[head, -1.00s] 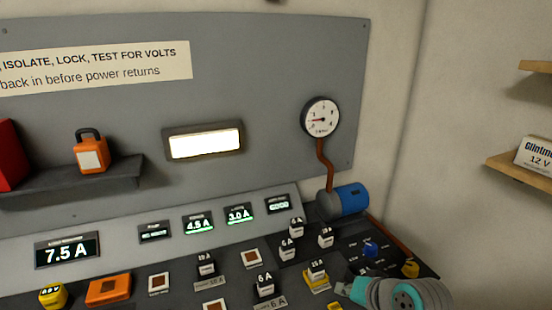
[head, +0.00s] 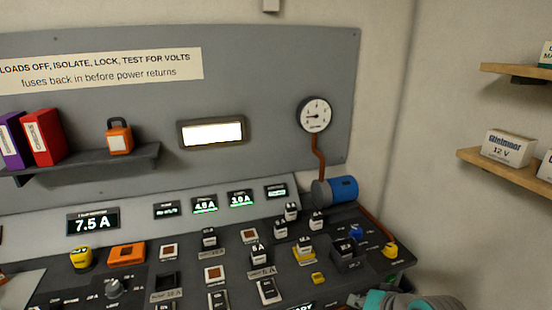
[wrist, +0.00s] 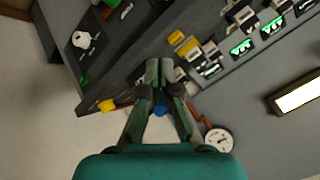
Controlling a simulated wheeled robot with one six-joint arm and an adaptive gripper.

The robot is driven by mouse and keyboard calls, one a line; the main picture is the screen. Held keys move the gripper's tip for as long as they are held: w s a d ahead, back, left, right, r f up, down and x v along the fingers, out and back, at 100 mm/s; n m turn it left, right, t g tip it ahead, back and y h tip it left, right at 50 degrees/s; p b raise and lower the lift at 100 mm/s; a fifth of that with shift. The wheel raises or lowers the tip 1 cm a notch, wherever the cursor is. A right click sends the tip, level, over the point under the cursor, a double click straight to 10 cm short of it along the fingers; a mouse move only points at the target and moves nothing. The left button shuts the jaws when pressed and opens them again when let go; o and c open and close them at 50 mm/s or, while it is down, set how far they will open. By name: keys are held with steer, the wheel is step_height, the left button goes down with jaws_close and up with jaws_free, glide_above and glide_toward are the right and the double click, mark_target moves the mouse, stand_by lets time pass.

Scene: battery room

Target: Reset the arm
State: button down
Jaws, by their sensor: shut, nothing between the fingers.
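My gripper (wrist: 159,72) shows in the wrist view with its fingers together, shut and empty, above the console's edge. In the head view only a part of my arm, teal and grey, shows at the bottom right; the gripper's fingers are not visible there. The console (head: 130,285) carries several fuses and switches, and its display (head: 93,222) reads 7.5 A.
A blue cylinder (head: 336,191) stands at the console's back right, joined by a pipe to a gauge (head: 314,115). A wall shelf (head: 85,165) holds binders and an orange padlock (head: 119,137). Wooden shelves (head: 510,170) with boxes are at the right.

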steer(key=s+f+t+h, duration=0.2)
steer(key=s+f+t, duration=0.1)
steer(key=s+f, duration=1.3)
steer(key=s+r+n+t, duration=0.1)
steer(key=s+r, duration=0.3)
steer(key=s, duration=0.9)
steer(key=s+r+n+t+h, duration=0.1)
steer(key=s+r+n+t, duration=0.1)
steer(key=s, duration=1.1)
step_height(320, 180, up, 3)
steer(key=shift+a+f+n+h, duration=0.15)
steer(key=shift+a+n+h, duration=0.15)
steer(key=shift+n, duration=0.4)
